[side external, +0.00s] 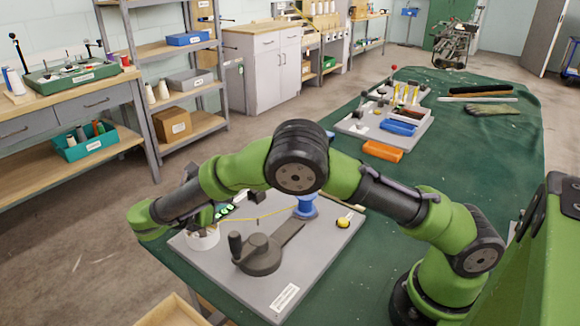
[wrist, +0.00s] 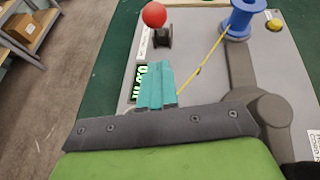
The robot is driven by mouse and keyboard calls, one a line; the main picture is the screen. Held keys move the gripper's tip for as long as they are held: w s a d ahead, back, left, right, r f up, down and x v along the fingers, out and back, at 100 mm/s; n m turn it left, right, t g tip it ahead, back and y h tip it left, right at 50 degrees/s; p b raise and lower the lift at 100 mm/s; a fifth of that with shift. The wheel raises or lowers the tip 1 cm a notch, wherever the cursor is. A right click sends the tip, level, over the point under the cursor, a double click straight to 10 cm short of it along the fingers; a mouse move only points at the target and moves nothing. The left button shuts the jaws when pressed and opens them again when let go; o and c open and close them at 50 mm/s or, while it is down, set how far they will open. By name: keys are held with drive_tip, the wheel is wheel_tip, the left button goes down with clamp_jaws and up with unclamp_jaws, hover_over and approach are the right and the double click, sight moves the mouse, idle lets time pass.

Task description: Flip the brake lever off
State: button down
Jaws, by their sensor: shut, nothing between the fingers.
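A lever with a red ball knob (wrist: 155,14) and a dark base (wrist: 162,38) stands on the grey board (wrist: 205,48) near the top of the wrist view. A white label lies left of it, its text unreadable. My gripper (wrist: 156,68) has its teal fingers closed together and empty. In that view they appear below the lever, apart from its base, and over part of a display with green characters (wrist: 140,78). In the side view my arm hides the red knob, and my fingertips cannot be made out.
A blue spool (wrist: 243,18) holds a yellow thread (wrist: 208,58) stretched across the board. A yellow button (wrist: 274,25) sits right of the spool. A dark crank (side external: 257,253) with an upright handle stands on the board's front part. An orange tray (side external: 382,151) lies farther back.

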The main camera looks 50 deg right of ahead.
drive_tip(key=shift+w+d+r, duration=0.15)
drive_tip(key=shift+d, duration=0.65)
drive_tip(key=shift+w+d+r, duration=0.1)
drive_tip(key=shift+w+d, duration=0.1)
drive_tip(key=shift+d, duration=0.6)
drive_tip(key=shift+w+d+r, duration=0.15)
drive_tip(key=shift+d, duration=0.65)
drive_tip(key=shift+r, duration=0.1)
drive_tip(key=shift+d+r+y, duration=0.2)
drive_tip(key=shift+d+y, duration=0.1)
drive_tip(key=shift+y, duration=0.1)
drive_tip(key=d+r+m+y, duration=0.1)
drive_tip(key=d+r+y, duration=0.2)
drive_tip(key=d+y, duration=0.7)
drive_tip(key=shift+d+r, duration=0.15)
drive_tip(key=shift+d, duration=0.9)
